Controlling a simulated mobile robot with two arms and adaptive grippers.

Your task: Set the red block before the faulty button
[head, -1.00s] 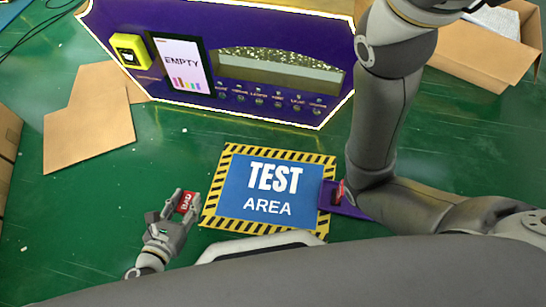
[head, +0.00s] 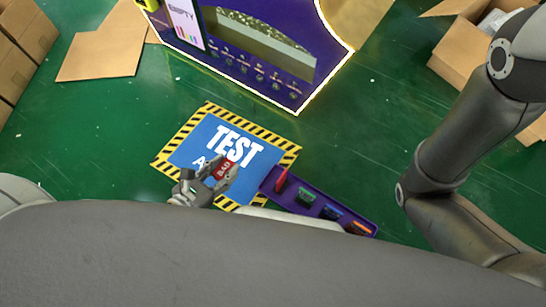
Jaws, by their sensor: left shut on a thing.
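My left gripper (head: 221,168) is shut on the red block (head: 225,170), which carries white lettering that seems to read "BAD". It holds the block over the blue test area mat (head: 182,149), covering part of the mat's lettering. The purple vending machine (head: 237,67) stands behind, with a row of small buttons (head: 259,71) below its window. The button labels are too small to read. The machine's screen (head: 183,22) is partly cut off by the top edge. My right arm shows at the right, but its gripper is out of view.
A purple tray (head: 318,201) with red, green, blue and orange pieces lies right of the mat. Cardboard boxes stand at the left (head: 28,30) and upper right (head: 459,56). A flat cardboard piece (head: 100,55) lies upper left. Green floor is clear between mat and machine.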

